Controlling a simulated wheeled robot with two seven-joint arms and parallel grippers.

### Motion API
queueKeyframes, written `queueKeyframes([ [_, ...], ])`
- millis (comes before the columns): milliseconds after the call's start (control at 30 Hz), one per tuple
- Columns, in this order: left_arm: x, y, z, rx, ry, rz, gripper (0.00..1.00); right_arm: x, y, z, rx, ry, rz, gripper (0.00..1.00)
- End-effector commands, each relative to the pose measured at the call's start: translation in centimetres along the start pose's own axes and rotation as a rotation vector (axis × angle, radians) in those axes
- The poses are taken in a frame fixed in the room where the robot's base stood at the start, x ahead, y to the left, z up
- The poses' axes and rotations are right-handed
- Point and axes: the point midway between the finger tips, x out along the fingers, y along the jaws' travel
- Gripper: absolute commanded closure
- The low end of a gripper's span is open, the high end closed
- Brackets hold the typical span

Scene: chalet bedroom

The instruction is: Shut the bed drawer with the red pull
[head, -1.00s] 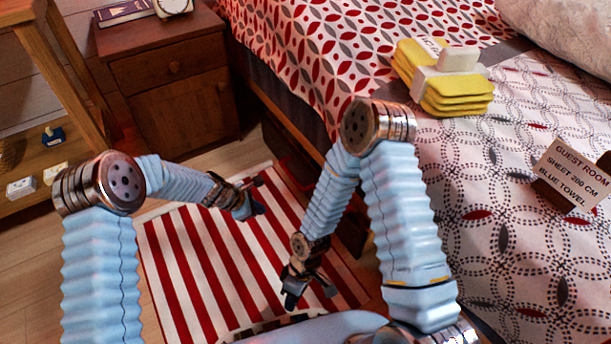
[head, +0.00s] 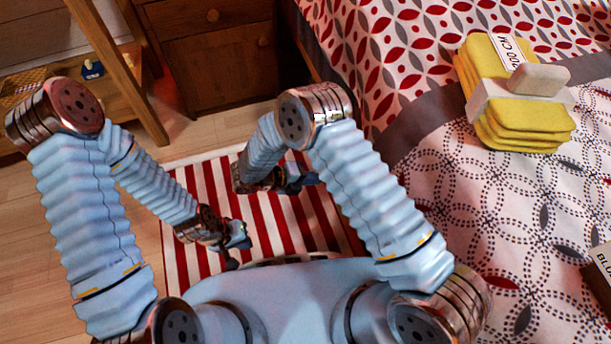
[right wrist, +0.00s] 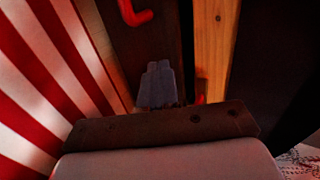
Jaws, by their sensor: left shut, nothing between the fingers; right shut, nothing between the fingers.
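The red pull (right wrist: 136,14) shows at the top of the right wrist view, on a dark wooden front (right wrist: 158,35). Beside that front runs a lighter wood strip (right wrist: 211,45) with a dark area to its right; I cannot tell how far the drawer stands out. My right gripper (right wrist: 160,72) is shut and empty, its fingertips below the pull in that view and apart from it. In the head view the right gripper (head: 300,183) is over the rug, pointing toward the bed. My left gripper (head: 240,242) is shut and empty over the rug. The drawer is hidden in the head view.
The bed (head: 440,165) fills the right side, with yellow towels (head: 525,122) on it. A wooden nightstand (head: 222,65) stands at the back. A wooden post (head: 120,70) and low shelf are at left. The striped rug (head: 190,265) is otherwise clear.

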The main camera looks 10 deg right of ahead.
Motion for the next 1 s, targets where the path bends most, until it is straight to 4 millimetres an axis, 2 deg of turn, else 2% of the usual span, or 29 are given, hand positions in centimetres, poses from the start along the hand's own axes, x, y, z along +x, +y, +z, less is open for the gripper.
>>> queueKeyframes([
  [33, 0.2, -0.1, 0.0, 0.0, 0.0, 0.0, 1.0, 1.2, 0.1, -0.1, 0.0, 0.004, 0.0, 1.0],
  [200, 0.5, -0.1, 0.0, -0.001, -0.002, 0.001, 1.0, 4.7, 0.1, -0.1, 0.001, 0.004, 0.0, 1.0],
  [400, 0.5, -0.1, 0.0, -0.002, -0.002, 0.001, 1.0, 6.9, -1.5, -0.1, 0.003, 0.002, 0.003, 1.0],
  [1000, 0.4, -0.1, 0.0, -0.002, -0.002, 0.001, 1.0, 8.3, -2.3, 0.0, 0.003, 0.002, 0.0, 1.0],
])
